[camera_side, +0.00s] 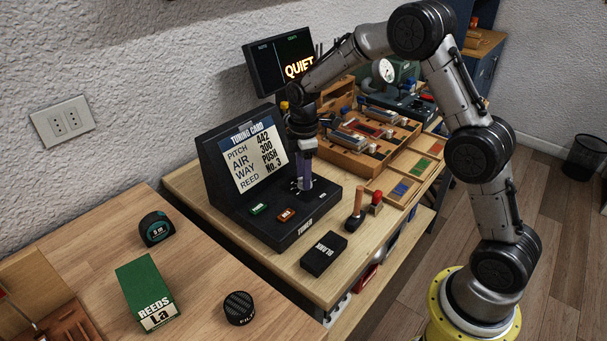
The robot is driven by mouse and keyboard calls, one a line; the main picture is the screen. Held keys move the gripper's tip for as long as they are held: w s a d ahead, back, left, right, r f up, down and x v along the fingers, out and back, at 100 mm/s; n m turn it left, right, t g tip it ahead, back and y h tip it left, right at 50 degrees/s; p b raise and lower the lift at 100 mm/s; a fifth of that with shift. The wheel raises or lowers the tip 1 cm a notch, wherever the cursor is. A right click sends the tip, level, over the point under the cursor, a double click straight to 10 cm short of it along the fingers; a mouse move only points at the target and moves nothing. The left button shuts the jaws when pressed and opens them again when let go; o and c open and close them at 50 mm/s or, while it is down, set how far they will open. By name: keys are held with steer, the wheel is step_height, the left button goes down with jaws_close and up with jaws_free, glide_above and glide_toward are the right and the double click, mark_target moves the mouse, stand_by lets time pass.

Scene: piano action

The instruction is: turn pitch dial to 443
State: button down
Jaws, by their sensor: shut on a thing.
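The black tuner (262,232) stands on the wooden bench, with a dial (299,188) on its sloped top at the right. My gripper (304,182) points straight down over the dial, its fingers shut on the dial's knob. The fingers hide most of the knob, and the scale marks around it are too small to read. A tuning card (257,158) on the tuner's upright panel reads PITCH 442, AIR 300, WAY PUSH, REED No. 3.
A green button (259,209) and a red button (286,214) sit left of the dial. A black box (324,254) and a wooden-handled tool (355,210) stand in front. Wooden trays (362,152) lie behind at right. A screen (281,60) reads QUIET.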

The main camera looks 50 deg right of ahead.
steer(key=shift+m, duration=0.3)
steer(key=m, duration=0.5)
steer(key=shift+w+m, duration=0.1)
steer(key=shift+m, duration=0.2)
steer(key=m, duration=0.5)
steer(key=shift+d+m, duration=0.15)
steer(key=shift+m, duration=0.15)
steer(key=m, duration=0.6)
steer(key=shift+d, duration=0.1)
steer(key=m, duration=0.5)
steer(key=shift+r+m, duration=0.1)
steer(key=shift+m, duration=0.2)
steer(key=shift+d, duration=0.1)
steer(key=shift+c, duration=2.2)
jaws_free()
